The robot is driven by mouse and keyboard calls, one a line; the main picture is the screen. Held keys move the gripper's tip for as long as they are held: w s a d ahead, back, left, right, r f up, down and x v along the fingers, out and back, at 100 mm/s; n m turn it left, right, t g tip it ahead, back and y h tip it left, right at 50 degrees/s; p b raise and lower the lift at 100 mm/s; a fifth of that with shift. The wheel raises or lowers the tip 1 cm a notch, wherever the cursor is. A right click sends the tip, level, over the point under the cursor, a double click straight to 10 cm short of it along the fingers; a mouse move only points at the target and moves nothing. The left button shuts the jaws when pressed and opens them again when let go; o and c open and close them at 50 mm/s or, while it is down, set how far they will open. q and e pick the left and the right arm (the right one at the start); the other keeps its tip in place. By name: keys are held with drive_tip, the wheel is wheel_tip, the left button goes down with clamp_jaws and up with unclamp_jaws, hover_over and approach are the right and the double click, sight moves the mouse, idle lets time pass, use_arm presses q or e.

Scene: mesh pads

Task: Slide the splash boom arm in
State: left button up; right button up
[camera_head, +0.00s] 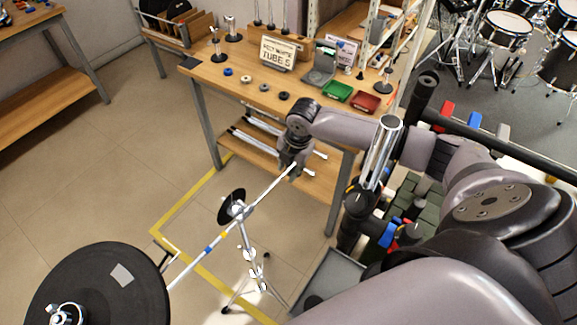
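The boom arm, a long thin silvery-white rod (266,190) with a blue band at its lower part, runs diagonally from upper right to lower left. It crosses the clamp (237,210) at the top of a chrome stand (254,262); whether it sits inside the clamp is hard to tell. A small black splash pad (228,204) is beside the clamp. My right gripper (292,168) points down at the rod's upper end and appears closed around it; its fingertips are small and partly hidden. My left gripper is not in view.
A large black cymbal pad (101,287) fills the lower left. A wooden workbench (225,73) behind carries a sign, a green tray (337,91), a red tray (364,102) and small parts. Yellow tape (181,208) marks the floor. Drums (503,30) stand at upper right.

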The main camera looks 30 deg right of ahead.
clamp_jaws()
idle(0.3)
idle(0.6)
